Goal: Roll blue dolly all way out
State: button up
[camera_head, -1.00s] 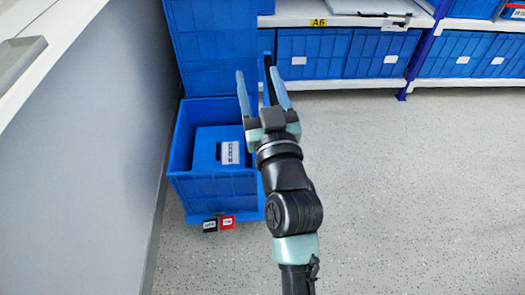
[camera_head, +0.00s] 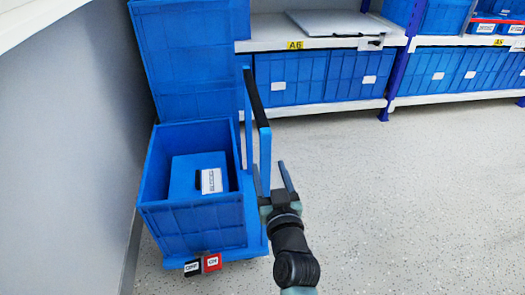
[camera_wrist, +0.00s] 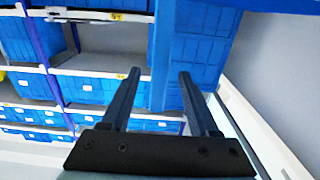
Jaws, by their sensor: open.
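The blue dolly is a low platform (camera_head: 257,240) at the left by the grey wall, with a tall blue handle frame (camera_head: 265,150) on its right side and a black grip along the top. It carries an open blue crate (camera_head: 195,225) holding a blue box (camera_head: 199,178) with a white label. My gripper (camera_head: 272,172) is open and empty at the near handle post. In the wrist view a blue upright (camera_wrist: 159,60), seemingly this post, shows between and beyond the open fingers (camera_wrist: 159,76). I cannot tell whether they touch it.
A black block (camera_head: 192,267) and a red block (camera_head: 212,262) with labels are at the dolly's front edge. Tall blue crates (camera_head: 190,60) stand behind. Shelving with blue bins (camera_head: 290,78) lines the back. The speckled floor (camera_head: 420,200) at the right is clear.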

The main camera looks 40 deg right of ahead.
jog(key=b+x, duration=0.2)
jog(key=x, duration=0.6)
jog(key=shift+w, duration=0.1)
grip_shut()
dwell(1.3)
